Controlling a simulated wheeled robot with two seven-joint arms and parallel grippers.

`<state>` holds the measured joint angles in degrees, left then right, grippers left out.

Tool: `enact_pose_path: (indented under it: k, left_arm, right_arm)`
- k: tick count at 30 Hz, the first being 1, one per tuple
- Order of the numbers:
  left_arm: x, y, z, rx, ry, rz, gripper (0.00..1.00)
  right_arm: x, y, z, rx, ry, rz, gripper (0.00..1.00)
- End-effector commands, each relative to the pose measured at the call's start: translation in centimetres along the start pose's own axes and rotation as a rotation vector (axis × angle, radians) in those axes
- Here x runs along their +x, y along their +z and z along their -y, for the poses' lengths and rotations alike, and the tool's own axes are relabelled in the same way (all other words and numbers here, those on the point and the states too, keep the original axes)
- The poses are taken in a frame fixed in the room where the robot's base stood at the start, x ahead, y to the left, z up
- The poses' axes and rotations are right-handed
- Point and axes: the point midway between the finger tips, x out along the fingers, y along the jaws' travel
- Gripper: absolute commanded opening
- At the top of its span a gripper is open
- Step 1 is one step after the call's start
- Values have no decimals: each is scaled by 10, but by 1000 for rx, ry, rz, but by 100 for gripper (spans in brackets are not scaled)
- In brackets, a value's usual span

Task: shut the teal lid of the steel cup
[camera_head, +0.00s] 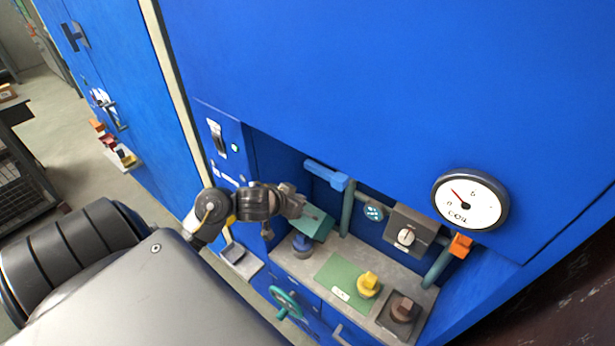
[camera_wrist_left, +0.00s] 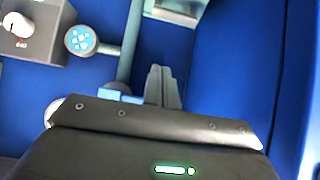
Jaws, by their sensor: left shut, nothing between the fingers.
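The teal lid (camera_head: 318,222) stands tilted up at the back left of the grey shelf in the blue cabinet's recess. Below it is a round steel-blue piece (camera_head: 302,243), which looks like the cup; the lid and my gripper partly crowd it from view. My left gripper (camera_head: 298,204) is shut and empty, close beside the lid's upper left edge. I cannot tell whether they touch. In the left wrist view the shut fingers (camera_wrist_left: 163,86) point into the recess, and I cannot make out lid or cup there. My right gripper is not in view.
A blue-handled lever (camera_head: 326,175), teal pipes and a grey switch box (camera_head: 411,232) stand behind the shelf. A yellow knob (camera_head: 368,284) and a brown knob (camera_head: 403,309) sit to the right. A teal handwheel (camera_head: 286,302) is below. A gauge (camera_head: 470,200) is at upper right.

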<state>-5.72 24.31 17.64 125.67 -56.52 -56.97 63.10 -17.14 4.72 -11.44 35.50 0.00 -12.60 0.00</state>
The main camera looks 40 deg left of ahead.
Motion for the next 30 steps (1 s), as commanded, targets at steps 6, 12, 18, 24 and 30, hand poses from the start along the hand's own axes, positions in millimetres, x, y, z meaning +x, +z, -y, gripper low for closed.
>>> enact_pose_path:
  k: [6,12,18,24,30]
  left_arm:
    - [31,3,-1,-3,1,0,0]
    - [73,4,-1,-3,1,1,0]
    - [97,10,0,0,0,5,0]
    - [88,32,0,1,-1,3,0]
    - [85,38,0,1,0,1,0]
  right_arm:
    - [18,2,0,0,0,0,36]
    - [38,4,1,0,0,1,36]
    - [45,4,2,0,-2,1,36]
    - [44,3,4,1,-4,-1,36]
    - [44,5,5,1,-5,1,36]
